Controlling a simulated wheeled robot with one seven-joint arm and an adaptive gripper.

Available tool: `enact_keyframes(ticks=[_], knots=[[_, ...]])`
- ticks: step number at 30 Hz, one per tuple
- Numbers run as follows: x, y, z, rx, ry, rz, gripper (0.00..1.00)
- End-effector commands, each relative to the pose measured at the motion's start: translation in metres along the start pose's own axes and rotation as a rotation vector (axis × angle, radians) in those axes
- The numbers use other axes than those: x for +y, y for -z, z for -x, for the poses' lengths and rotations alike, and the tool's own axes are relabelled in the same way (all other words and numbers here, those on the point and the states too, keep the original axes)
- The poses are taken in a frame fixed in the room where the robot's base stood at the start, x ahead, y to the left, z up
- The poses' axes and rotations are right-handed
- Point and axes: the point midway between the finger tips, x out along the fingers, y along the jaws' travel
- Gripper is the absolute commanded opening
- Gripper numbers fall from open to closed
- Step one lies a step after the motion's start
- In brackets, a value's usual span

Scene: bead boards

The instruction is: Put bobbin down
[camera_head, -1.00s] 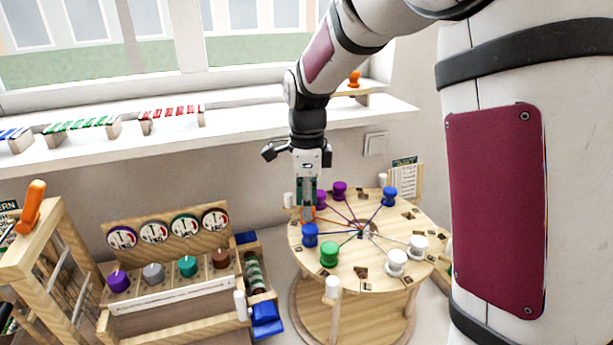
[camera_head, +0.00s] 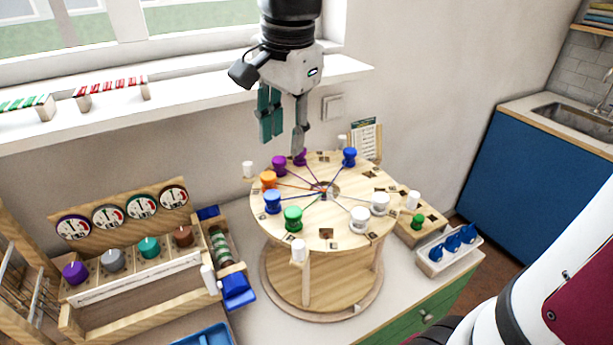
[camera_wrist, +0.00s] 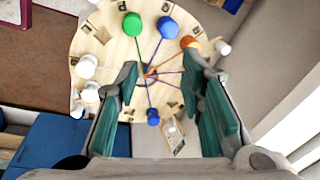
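An orange bobbin (camera_head: 268,180) stands at the left edge of the round wooden board (camera_head: 330,235), with its thread running to the centre. It also shows in the wrist view (camera_wrist: 190,42), near the tip of the right finger. My gripper (camera_head: 283,146) is open and empty above the board's far left part, its teal-padded fingers spread and clear of the orange bobbin. Blue bobbins (camera_head: 272,201) (camera_head: 349,157), a green bobbin (camera_head: 293,218), purple bobbins (camera_head: 279,163) and white bobbins (camera_head: 360,218) stand around the board. In the wrist view the right finger hides the purple ones.
A dial rack with coloured knobs (camera_head: 149,247) stands left. A white tray with blue pieces (camera_head: 449,248) is at right. The window sill (camera_head: 200,102) runs behind. Open air surrounds my gripper.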

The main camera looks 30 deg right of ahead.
Motion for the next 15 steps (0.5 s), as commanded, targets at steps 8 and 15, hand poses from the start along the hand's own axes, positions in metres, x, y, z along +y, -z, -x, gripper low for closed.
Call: enact_keyframes(ticks=[8,15], knots=[[0.089,-0.035,0.010,0.119,0.126,0.695,0.35],[0.132,-0.053,-0.004,0.225,0.156,1.090,0.35]])
